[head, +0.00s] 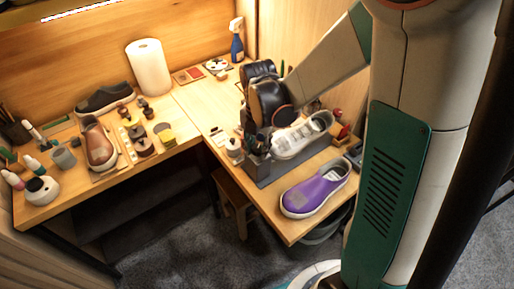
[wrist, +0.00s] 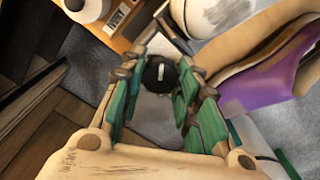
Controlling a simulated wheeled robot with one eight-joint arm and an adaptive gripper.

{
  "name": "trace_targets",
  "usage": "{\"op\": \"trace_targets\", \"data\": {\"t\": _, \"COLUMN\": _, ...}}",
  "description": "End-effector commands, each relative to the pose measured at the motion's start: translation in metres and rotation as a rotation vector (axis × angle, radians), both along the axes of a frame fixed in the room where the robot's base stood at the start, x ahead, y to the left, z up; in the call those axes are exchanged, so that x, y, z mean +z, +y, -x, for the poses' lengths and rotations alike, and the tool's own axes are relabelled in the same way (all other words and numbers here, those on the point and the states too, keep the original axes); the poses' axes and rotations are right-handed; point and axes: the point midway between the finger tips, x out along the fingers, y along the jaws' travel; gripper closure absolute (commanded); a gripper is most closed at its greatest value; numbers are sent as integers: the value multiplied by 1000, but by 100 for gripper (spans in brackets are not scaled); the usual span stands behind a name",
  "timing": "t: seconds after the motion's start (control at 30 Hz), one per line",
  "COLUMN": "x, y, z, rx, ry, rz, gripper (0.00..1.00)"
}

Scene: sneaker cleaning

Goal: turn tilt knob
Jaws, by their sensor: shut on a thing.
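The tilt knob (wrist: 160,74) is a round black knob with a white mark, seen end-on in the wrist view. My gripper (wrist: 163,80) has its green fingers on both sides of the knob and is shut on it. The knob sits at the front of a grey stand (head: 284,174), which carries a white sneaker (head: 300,137) in the head view. The sneaker also shows at the top of the wrist view (wrist: 225,12). In the head view my dark wrist hangs over the stand's left end, and the knob cannot be made out there.
A purple shoe (head: 316,191) lies right of the stand, near the table's front edge, close to my gripper in the wrist view (wrist: 258,92). A small white jar (head: 233,147) stands left of the stand. A paper roll (head: 149,67) and a brown shoe (head: 99,143) are farther left.

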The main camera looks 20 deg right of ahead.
Motion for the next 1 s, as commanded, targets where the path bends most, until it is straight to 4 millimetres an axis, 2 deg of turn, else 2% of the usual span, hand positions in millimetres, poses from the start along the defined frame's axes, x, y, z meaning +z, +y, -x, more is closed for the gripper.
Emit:
{"op": "trace_targets", "data": {"t": 0.07, "x": 0, "y": 0, "z": 0, "rx": -1, "ry": -1, "rz": 1, "gripper": 91}}
{"op": "trace_targets", "data": {"t": 0.1, "x": 0, "y": 0, "z": 0, "rx": -2, "ry": -1, "rz": 1, "gripper": 61}}
{"op": "trace_targets", "data": {"t": 0.13, "x": 0, "y": 0, "z": 0, "rx": -2, "ry": -1, "rz": 1, "gripper": 57}}
{"op": "trace_targets", "data": {"t": 0.47, "x": 0, "y": 0, "z": 0, "rx": -13, "ry": 0, "rz": 0, "gripper": 57}}
{"op": "trace_targets", "data": {"t": 0.8, "x": 0, "y": 0, "z": 0, "rx": -352, "ry": 0, "rz": 0, "gripper": 57}}
{"op": "trace_targets", "data": {"t": 1.0, "x": 0, "y": 0, "z": 0, "rx": -439, "ry": 0, "rz": 0, "gripper": 57}}
